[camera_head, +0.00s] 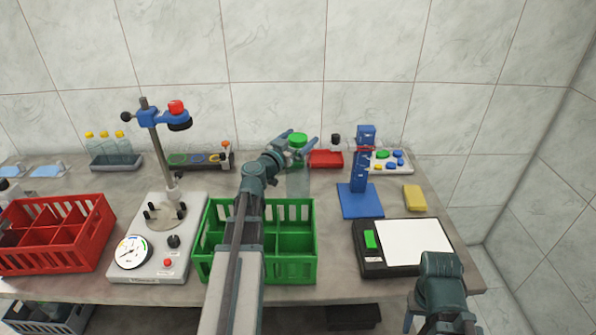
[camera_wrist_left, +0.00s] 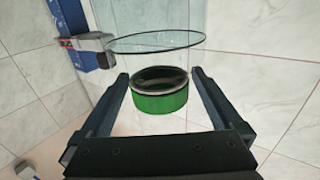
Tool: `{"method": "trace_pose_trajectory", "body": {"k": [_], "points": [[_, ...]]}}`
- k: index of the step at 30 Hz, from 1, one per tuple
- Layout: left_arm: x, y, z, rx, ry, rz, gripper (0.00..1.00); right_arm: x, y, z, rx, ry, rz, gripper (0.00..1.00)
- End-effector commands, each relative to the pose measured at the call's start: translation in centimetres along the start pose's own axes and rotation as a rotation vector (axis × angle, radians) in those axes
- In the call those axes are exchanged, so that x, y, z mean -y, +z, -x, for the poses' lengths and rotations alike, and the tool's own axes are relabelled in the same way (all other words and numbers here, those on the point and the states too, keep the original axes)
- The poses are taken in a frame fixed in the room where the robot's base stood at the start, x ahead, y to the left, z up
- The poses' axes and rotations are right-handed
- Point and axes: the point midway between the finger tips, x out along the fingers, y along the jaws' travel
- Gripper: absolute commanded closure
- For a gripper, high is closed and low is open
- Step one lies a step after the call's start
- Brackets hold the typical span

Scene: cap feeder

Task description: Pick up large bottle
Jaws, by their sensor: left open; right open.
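A clear bottle (camera_head: 298,183) stands behind the green crate, with a green cap (camera_head: 297,139) at its top. My left gripper (camera_head: 299,141) is open, with its fingers on either side of the cap. In the left wrist view the green cap (camera_wrist_left: 160,92) sits between the two open fingers (camera_wrist_left: 157,95), with gaps at both sides. A clear cylinder with a dark rim (camera_wrist_left: 155,42) shows beyond it. Whether the cap is seated on the bottle I cannot tell. My right arm shows at the lower right; its fingertips are out of view.
A green crate (camera_head: 309,224) stands in front and a red crate (camera_head: 84,231) at the left. A device with a dial (camera_head: 132,252), a blue stand (camera_head: 361,200), a scale (camera_head: 370,263) and a yellow block (camera_head: 414,197) stand around. A red box (camera_head: 326,159) is close behind.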

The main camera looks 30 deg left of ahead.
Motion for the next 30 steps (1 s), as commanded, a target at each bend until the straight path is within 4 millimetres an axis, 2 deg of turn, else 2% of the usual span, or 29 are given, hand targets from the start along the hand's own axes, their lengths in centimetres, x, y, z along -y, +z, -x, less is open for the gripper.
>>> {"method": "trace_pose_trajectory", "body": {"k": [1,3,11,27,28,30], "points": [[0.1,-0.1,-1.2,0.000,0.002,0.000,0.00,0.0,0.0,0.1,0.000,0.000,0.000,0.43],[0.1,0.0,-2.0,0.000,0.003,0.000,0.00,0.0,0.0,0.0,0.000,0.000,0.000,0.43],[0.0,0.0,-2.2,0.000,0.000,0.000,0.00,0.0,0.0,0.0,0.000,0.000,0.000,0.43],[0.0,0.0,-2.2,0.000,0.000,0.000,0.95,0.0,0.0,0.0,0.000,0.000,0.000,0.43],[0.0,0.0,-2.2,0.000,0.000,0.000,1.00,0.0,0.0,0.0,0.000,0.000,0.000,0.43],[0.0,0.0,-2.2,0.000,0.000,0.000,1.00,0.0,0.0,0.0,0.000,0.000,0.000,0.43]]}}
